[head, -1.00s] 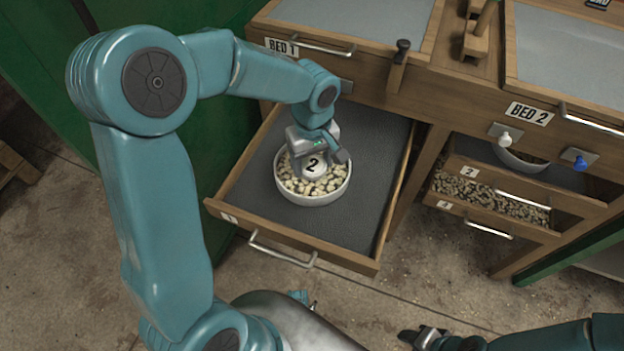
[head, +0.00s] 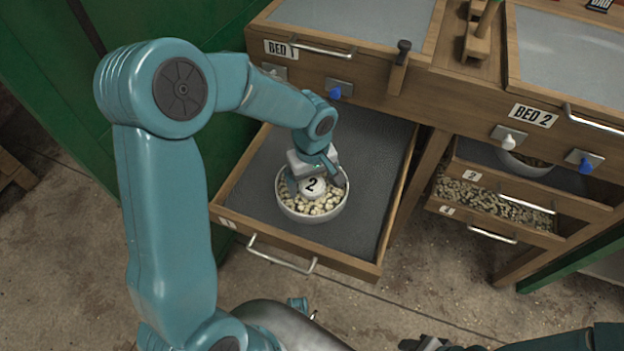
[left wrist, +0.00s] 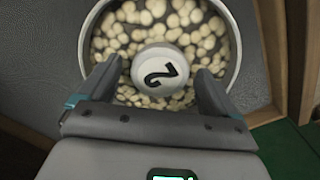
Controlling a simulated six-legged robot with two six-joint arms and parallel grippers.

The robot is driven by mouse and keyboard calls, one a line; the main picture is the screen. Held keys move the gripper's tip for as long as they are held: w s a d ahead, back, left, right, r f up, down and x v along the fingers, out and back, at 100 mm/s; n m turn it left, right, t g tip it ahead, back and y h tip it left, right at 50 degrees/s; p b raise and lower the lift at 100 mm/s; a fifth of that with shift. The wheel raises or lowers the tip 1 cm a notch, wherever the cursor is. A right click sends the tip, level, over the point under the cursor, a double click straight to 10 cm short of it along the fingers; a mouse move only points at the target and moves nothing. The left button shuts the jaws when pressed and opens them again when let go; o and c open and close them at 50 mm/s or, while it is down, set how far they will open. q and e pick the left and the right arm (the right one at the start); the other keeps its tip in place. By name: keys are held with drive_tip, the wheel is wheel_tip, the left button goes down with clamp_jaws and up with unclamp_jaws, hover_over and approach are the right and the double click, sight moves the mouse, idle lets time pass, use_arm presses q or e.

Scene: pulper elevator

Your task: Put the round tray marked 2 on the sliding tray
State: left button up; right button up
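The round tray marked 2 (head: 322,218) is a white bowl of pale beans with a white knob marked 2 (head: 312,186) in its middle. It rests upright on the grey lining of the sliding tray (head: 368,170), the pulled-out drawer under BED 1. My left gripper (head: 317,181) is over the bowl, one finger on each side of the knob. In the left wrist view both fingers (left wrist: 157,85) stand apart from the knob (left wrist: 160,70), with beans visible in the gaps. My right gripper (head: 425,343) is at the bottom edge, too dark to read.
Under BED 2, another bowl (head: 525,166) stands in an upper compartment above drawers of beans (head: 495,197). A wooden post (head: 431,175) borders the sliding tray's right side. A green panel (head: 150,90) stands at left. Bare lining surrounds the bowl.

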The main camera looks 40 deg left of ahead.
sight(312, 185)
use_arm(q)
drive_tip(key=shift+r+p, duration=0.3)
drive_tip(key=shift+r, duration=0.3)
wheel_tip(312, 185, up, 11)
drive_tip(key=p, duration=0.2)
drive_tip(key=shift+p, duration=0.35)
drive_tip(key=shift+r, duration=0.1)
